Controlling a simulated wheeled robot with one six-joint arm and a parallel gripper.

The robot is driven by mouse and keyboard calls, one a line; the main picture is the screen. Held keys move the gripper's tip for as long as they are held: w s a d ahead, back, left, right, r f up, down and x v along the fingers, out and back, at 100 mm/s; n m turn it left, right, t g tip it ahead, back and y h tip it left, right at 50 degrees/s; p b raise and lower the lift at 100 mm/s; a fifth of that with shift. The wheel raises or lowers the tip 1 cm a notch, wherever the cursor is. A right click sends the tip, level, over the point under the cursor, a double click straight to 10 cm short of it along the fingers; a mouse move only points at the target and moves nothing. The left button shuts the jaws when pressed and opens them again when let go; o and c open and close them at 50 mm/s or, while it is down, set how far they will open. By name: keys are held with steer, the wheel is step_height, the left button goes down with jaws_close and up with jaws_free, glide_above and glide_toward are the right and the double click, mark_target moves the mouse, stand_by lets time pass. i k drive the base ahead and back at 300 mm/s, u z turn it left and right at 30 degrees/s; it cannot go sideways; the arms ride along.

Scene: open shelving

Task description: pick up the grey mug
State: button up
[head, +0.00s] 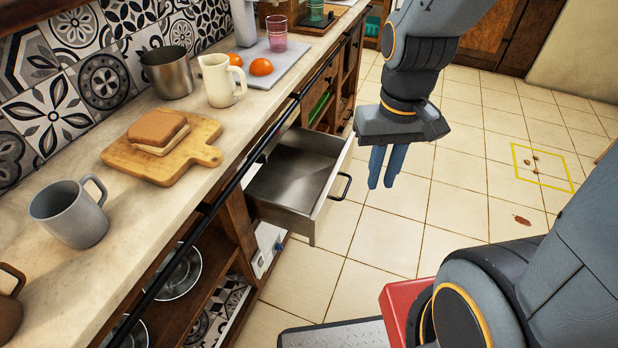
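The grey mug (70,215) stands upright on the counter at the left, with its handle towards the upper right. My gripper (380,186) hangs in the air over the floor, beyond the counter's edge and well to the right of the mug. Its blue fingers point down, with a narrow gap showing between their tips. Nothing shows between the fingers.
A cutting board (206,157) with bread (157,130), a cream pitcher (218,80) and a metal pot (167,73) stand on the counter (110,280). A brown mug (8,305) is cut off at the left edge. An open drawer (292,178) juts out below.

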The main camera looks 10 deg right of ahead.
mark_target(64, 207)
steer(key=u, duration=2.65)
steer(key=k, duration=0.15)
steer(key=z, duration=0.65)
steer(key=i, duration=0.4)
